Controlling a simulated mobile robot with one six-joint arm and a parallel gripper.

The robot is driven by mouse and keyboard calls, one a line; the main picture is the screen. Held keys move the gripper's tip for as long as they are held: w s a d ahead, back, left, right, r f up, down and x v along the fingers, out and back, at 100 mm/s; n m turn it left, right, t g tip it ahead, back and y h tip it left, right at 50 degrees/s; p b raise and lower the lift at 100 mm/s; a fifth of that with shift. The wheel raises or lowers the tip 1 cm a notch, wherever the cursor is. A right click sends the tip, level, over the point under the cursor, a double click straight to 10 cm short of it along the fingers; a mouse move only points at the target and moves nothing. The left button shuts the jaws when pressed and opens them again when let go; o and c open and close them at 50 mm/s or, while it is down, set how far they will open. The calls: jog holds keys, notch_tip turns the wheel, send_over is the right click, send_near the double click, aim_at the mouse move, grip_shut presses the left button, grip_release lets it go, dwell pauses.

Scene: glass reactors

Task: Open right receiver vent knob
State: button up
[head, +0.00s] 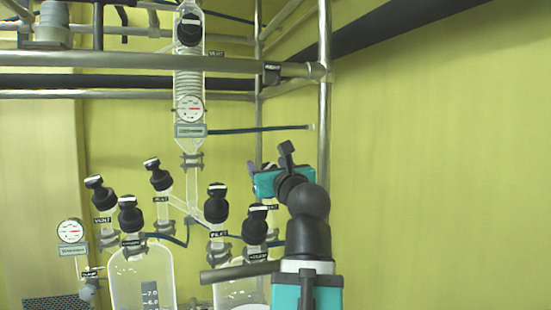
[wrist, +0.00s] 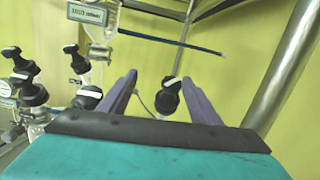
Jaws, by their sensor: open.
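A black knob with a white bar on its top (wrist: 168,97) shows between my fingers in the wrist view. It fits the right receiver's vent knob, but its own label is not readable there. In the head view my gripper (head: 270,160) covers most of that spot; a partly hidden label ending in "NT" (head: 272,207) shows just below. My gripper's two purple fingers (wrist: 158,76) are open, one on each side of the knob in the picture. I cannot tell whether the knob is at fingertip depth or beyond, and no contact is visible.
Other black knobs stand close to the left, including one (head: 257,220) below my gripper and one (head: 216,205) beside it. A steel pole (head: 324,100) rises close on the right. A glass column (head: 190,90) with a gauge hangs above left. The right wall side is clear.

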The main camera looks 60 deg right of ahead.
jog(key=shift+m+g, duration=0.4)
jog(key=shift+g, duration=0.5)
jog(key=s+d+f, duration=0.1)
jog(key=s+d+f+p, duration=0.1)
jog(key=shift+s+d, duration=0.2)
jog(key=shift+s, duration=0.2)
jog(key=shift+w+r, duration=0.1)
jog(key=shift+r, duration=0.05)
